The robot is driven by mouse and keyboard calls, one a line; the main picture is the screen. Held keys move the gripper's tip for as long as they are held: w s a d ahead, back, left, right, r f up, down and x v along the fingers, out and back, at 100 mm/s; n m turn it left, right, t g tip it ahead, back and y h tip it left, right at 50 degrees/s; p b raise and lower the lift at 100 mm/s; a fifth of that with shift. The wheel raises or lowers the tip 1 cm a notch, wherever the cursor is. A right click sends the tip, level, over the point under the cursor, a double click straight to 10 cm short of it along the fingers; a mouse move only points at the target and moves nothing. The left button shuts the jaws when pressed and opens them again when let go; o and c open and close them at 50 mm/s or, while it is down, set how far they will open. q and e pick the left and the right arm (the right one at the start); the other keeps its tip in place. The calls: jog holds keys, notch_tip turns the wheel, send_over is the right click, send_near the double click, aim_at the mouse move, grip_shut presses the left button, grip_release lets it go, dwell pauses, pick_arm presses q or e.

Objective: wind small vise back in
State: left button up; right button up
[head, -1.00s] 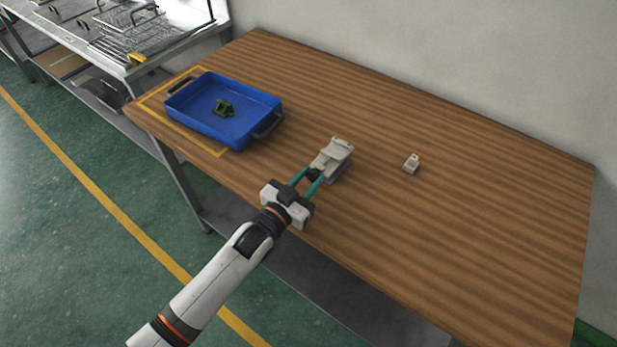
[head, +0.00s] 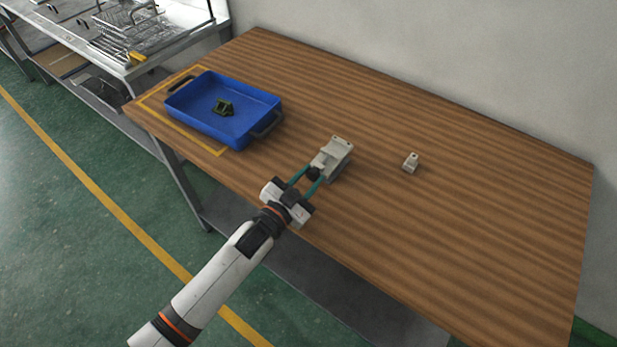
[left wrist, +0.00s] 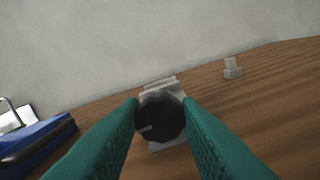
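The small vise (head: 336,152) is a pale grey block on the wooden table, and a black round knob (head: 313,173) sits at its near end. My left gripper (head: 313,176) reaches in from the front with its two teal fingers on either side of the knob. In the left wrist view the dark knob (left wrist: 160,118) fills the gap between the fingertips, which appear to touch its sides. The vise body (left wrist: 158,86) shows behind the knob, partly hidden by it. My right gripper is not in view.
A small pale block (head: 411,163) stands right of the vise. The table's right side (head: 490,220) is clear, and a wall runs along the back.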

pick_arm(q)
jog(key=o, duration=0.4)
jog(key=b+v, duration=0.2)
jog(key=v, duration=1)
